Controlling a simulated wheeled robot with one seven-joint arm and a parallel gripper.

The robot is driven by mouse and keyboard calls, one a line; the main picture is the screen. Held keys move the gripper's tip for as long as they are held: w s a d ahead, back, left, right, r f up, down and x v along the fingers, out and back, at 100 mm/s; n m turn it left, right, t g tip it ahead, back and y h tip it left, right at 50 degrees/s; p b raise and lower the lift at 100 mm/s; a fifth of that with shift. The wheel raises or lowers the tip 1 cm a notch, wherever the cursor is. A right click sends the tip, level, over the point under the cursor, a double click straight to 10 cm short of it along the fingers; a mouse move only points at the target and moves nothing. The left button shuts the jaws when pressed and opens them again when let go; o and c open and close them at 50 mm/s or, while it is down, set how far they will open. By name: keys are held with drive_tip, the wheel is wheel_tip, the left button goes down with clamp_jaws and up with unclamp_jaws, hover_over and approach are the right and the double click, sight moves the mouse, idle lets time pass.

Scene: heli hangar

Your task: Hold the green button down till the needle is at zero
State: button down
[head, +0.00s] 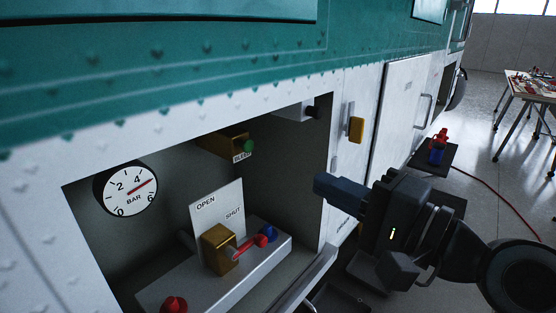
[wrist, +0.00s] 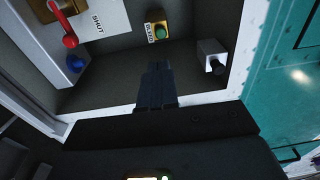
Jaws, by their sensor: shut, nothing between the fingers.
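The green button (head: 248,146) sits on a brass block marked BLEED at the back of an open bay; it also shows in the wrist view (wrist: 160,32). The round BAR gauge (head: 118,198) is on the left of the bay. Its red needle points up and right, between 4 and 6. My gripper (head: 322,185) is shut and empty at the bay's right edge, apart from the button. In the wrist view its fingertips (wrist: 156,68) point toward the button, with a gap between.
A brass valve (head: 218,250) with a red lever (head: 250,244) stands by an OPEN/SHUT plate (head: 217,209). Blue (head: 269,232) and red (head: 174,305) knobs are near it. A grey block with a dark knob (wrist: 217,66) is right of the button. A yellow latch (head: 355,129) is outside.

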sight(249, 148)
drive_tip(key=p+x, duration=0.1)
drive_tip(key=x, duration=1.2)
drive_tip(key=shift+w+a, duration=0.25)
drive_tip(key=shift+w, duration=0.05)
